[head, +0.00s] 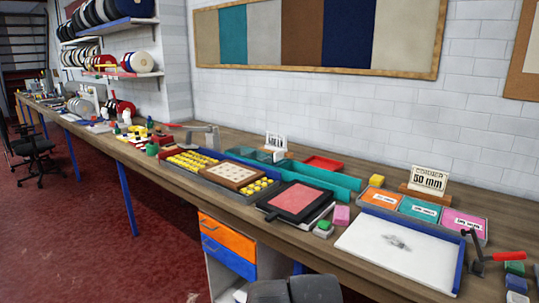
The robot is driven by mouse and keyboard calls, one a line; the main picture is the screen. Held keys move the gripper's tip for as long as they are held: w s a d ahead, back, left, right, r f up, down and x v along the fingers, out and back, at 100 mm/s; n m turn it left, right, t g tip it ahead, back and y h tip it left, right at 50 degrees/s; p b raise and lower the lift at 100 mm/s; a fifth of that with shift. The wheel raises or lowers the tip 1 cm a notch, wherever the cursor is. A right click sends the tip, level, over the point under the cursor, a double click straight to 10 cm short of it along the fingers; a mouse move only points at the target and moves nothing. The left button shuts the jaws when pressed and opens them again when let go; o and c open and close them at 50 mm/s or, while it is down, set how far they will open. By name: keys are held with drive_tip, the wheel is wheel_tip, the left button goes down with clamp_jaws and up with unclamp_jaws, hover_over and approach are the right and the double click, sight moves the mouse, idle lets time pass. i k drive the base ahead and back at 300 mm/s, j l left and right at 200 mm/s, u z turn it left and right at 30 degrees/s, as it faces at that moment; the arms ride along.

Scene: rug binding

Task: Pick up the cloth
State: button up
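I cannot make out a cloth for certain. A small grey crumpled-looking patch (397,242) lies near the middle of a white board with a blue edge (375,262), at the bench's right front. It is too small to tell whether it is cloth or a mark. A flat red square with a dark border (294,200) lies left of the board; its material is unclear. My gripper's fingers do not show. Two dark rounded shapes stand at the bottom edge, and I cannot tell what they are.
The long wooden bench (150,160) is crowded. Open red floor (80,240) lies at left.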

sight(341, 217)
drive_tip(key=i+l+u, duration=0.2)
drive_tip(key=i, duration=0.3)
drive_tip(key=i+l+u, duration=0.15)
drive_tip(key=i+l, duration=0.35)
